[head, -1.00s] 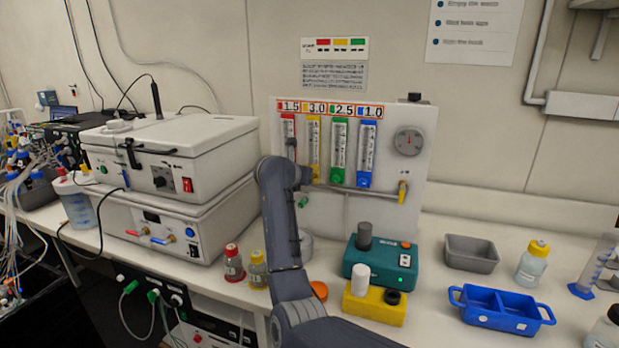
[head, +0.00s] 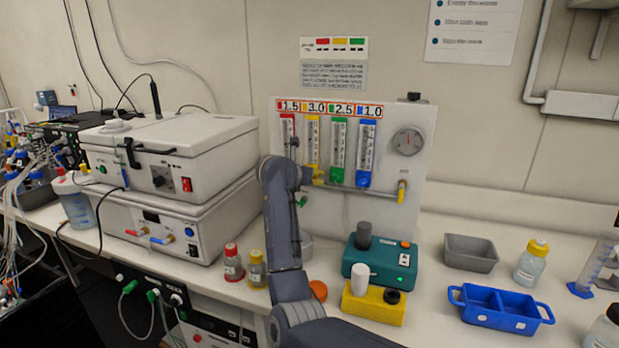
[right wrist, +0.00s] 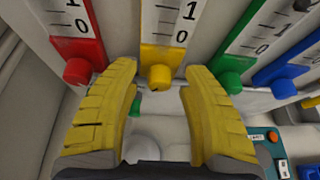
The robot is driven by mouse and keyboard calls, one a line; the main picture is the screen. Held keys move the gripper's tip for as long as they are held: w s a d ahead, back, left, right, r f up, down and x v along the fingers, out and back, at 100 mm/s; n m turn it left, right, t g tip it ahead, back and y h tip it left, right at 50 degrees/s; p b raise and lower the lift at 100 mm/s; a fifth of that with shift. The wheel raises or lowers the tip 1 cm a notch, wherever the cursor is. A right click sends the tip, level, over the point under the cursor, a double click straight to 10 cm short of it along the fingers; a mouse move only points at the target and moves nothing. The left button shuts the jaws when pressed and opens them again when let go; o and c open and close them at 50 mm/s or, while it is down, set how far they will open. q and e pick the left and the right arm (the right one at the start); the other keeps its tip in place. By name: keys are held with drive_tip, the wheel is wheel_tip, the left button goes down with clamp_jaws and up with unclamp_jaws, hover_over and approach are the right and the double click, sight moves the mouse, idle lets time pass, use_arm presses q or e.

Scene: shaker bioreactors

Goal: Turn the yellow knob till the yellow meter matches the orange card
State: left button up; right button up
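The yellow meter (head: 313,141) stands second from left in a row of upright meters on the white panel. The orange card (head: 316,107) above it reads 3.0. The meter's level is too small to read in the head view, and its upper scale is cut off in the right wrist view. The yellow knob (right wrist: 160,77) is at the meter's foot. My right gripper (right wrist: 158,70) is open, with one yellow finger on each side of the knob and visible gaps between. In the head view my right arm partly hides the gripper. My left gripper is not in view.
The red knob (right wrist: 77,71) and green knob (right wrist: 230,81) sit close outside my fingers. The blue meter (head: 366,154) is further right. A round gauge (head: 408,141) is on the panel's right. A teal device (head: 380,265) and yellow block (head: 373,307) stand on the bench below.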

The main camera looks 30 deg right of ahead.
drive_tip(key=v, duration=1.2)
idle(0.5)
